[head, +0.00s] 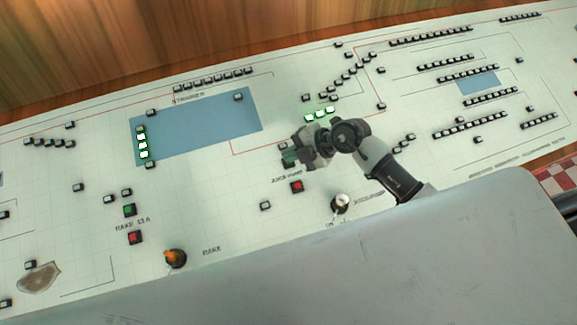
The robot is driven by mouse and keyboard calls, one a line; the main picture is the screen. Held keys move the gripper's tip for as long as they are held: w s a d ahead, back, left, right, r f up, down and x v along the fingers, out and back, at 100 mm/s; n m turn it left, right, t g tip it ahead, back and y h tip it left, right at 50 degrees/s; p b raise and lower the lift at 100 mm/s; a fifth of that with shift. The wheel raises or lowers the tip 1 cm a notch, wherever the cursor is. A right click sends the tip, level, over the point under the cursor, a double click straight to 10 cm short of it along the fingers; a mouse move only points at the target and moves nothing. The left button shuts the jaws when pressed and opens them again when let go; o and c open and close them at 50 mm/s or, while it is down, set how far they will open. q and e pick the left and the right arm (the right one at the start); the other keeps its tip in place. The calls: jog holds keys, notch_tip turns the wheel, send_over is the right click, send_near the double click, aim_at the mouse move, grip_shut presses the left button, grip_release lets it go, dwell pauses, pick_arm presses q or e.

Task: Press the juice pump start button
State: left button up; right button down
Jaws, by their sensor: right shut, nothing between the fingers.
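The juice pump label and a red button (297,186) are on the pale control panel (225,215), near the middle of the head view. A dark, greenish button (288,162) shows partly just above the label, beside my right gripper's tip. My right gripper (298,155) is shut and empty, over or very near this button. The gripper covers part of that area, so I cannot tell if it touches the button. My left gripper is out of view.
A silver knob (341,202) stands to the lower right of the red button. An orange-topped knob (175,257), a green button (130,209) and a red button (135,237) are at the left. Lit indicators (320,114) sit above the gripper. A wooden wall (150,45) stands behind.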

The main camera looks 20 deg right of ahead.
aim_at(290, 165)
jog(key=f, duration=0.2)
jog(key=shift+w+f+b, duration=0.25)
jog(key=shift+f+b, duration=0.15)
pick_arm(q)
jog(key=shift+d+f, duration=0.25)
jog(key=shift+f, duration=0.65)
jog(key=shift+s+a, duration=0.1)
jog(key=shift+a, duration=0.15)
pick_arm(e)
jog(key=shift+f, duration=0.15)
dwell(0.4)
jog(key=shift+w+f, duration=0.1)
jog(key=shift+f, duration=0.2)
jog(key=shift+f, duration=0.35)
dwell(0.5)
dwell(0.4)
pick_arm(q)
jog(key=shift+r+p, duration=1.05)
jog(key=shift+p, duration=0.05)
pick_arm(e)
jog(key=shift+r, duration=0.75)
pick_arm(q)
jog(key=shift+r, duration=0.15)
pick_arm(e)
jog(key=shift+r, duration=0.1)
